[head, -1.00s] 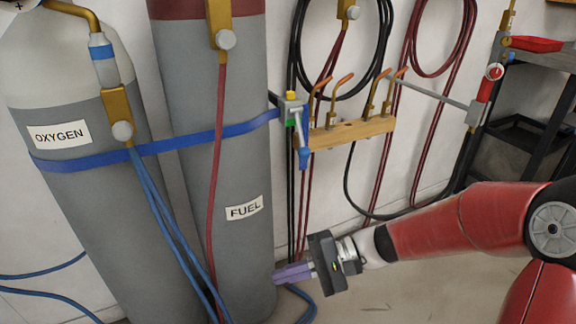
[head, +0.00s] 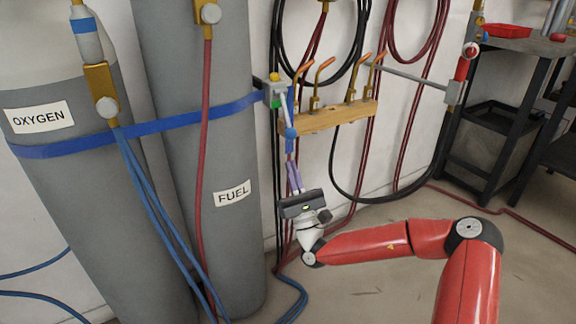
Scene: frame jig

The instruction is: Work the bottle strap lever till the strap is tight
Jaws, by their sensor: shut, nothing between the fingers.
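The blue strap (head: 150,134) runs across the oxygen cylinder (head: 60,180) and the fuel cylinder (head: 190,60) to a small grey ratchet (head: 273,92) at the wall. The strap lies against both cylinders; its tension cannot be told. The lever hangs down from the ratchet, with a blue handle end (head: 290,134). My gripper (head: 292,165) is just below the lever, its purple fingers pointing up. The fingers are shut with nothing between them. Whether the fingertips touch the handle cannot be told.
A wooden torch rack (head: 325,117) is close to the right of the lever. Black and red hoses hang behind it. A blue hose (head: 150,200) runs down in front of the cylinders. A dark shelf cart (head: 495,110) stands at the right. The floor between is mostly clear.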

